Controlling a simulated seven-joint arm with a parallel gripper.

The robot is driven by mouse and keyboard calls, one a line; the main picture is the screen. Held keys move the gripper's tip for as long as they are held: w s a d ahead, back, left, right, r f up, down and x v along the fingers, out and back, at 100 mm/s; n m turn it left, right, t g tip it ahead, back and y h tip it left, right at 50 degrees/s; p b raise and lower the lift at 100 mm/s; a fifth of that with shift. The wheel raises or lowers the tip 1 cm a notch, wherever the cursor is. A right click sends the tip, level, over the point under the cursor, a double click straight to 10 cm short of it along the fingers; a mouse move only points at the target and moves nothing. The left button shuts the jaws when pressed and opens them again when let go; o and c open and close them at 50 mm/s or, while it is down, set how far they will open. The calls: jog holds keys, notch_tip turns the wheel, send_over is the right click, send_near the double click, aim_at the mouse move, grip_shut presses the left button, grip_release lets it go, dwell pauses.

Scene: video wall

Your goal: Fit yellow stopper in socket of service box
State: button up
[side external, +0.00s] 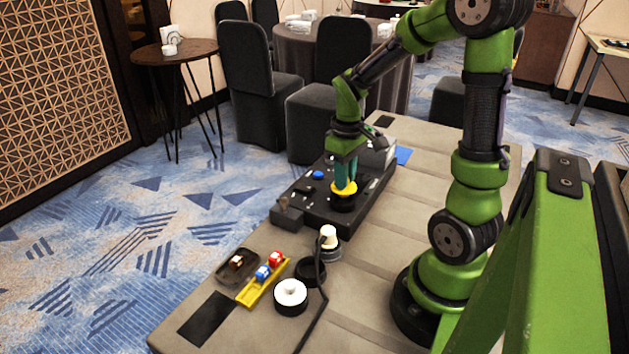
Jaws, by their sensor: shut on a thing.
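The yellow stopper (345,188) is in my gripper (344,178), whose teal fingers are shut on it from above. The stopper sits right over a round black socket (343,204) on the service box (317,212). I cannot tell from this view whether the stopper is seated in the socket or just above it. The service box is a long dark box on the table, with a blue knob (318,174) on its top to the left of my gripper.
In front of the box, the grey table (376,262) holds a cream-topped piece with a black cable (328,237), a white-topped round (291,293), a yellow tray (262,282) with small coloured pieces, and a dark dish (238,266). A grey block (378,153) stands behind my gripper.

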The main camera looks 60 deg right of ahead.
jog(key=shift+f, duration=1.35)
dwell(1.6)
jog(key=o, duration=1.1)
jog(key=shift+r, duration=4)
